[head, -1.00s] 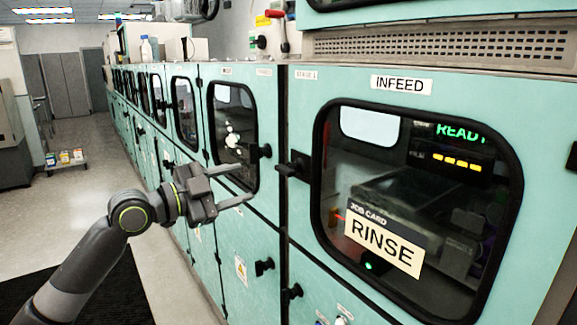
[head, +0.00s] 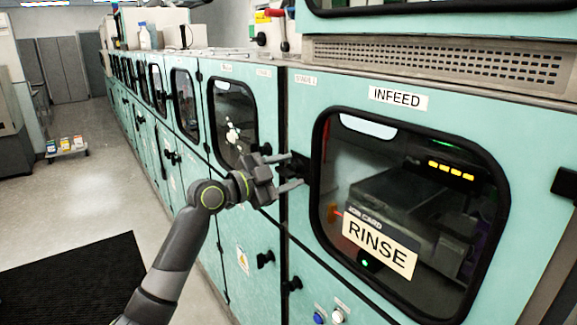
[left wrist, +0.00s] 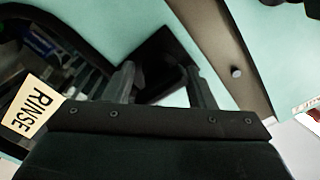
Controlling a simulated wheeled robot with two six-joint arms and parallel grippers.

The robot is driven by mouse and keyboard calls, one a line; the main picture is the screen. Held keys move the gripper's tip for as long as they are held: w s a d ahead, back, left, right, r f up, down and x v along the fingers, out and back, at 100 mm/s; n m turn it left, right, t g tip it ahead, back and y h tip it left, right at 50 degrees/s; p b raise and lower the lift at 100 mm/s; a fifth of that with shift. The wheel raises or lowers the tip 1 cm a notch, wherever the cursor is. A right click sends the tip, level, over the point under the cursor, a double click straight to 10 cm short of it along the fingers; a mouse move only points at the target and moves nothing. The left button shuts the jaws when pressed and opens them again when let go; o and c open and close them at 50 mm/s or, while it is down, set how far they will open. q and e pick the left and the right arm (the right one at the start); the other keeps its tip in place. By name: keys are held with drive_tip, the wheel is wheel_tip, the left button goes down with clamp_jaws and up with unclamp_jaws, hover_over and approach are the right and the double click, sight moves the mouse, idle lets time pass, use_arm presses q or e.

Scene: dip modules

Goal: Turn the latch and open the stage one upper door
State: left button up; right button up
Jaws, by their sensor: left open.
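The stage one upper door (head: 300,235) is teal, with a black-framed window and an INFEED label, and it is closed. Its black latch (head: 299,165) is at the door's left edge, partly hidden by my left gripper. My left gripper (head: 292,172) is open, with its fingertips at the latch. In the left wrist view, the two fingers (left wrist: 160,82) stand apart and point at the black latch (left wrist: 165,48). I cannot tell whether they touch it. My right gripper is not in view.
A RINSE card (head: 380,246) shows at the window. A lower latch (head: 292,285) and blue and white buttons (head: 328,317) are below. More teal doors with black latches run off to the left. A black mat (head: 75,280) lies on the open floor.

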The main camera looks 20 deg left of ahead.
use_arm(q)
drive_tip(key=shift+w+d, duration=0.2)
drive_tip(key=shift+w, duration=0.05)
clamp_jaws()
idle(0.3)
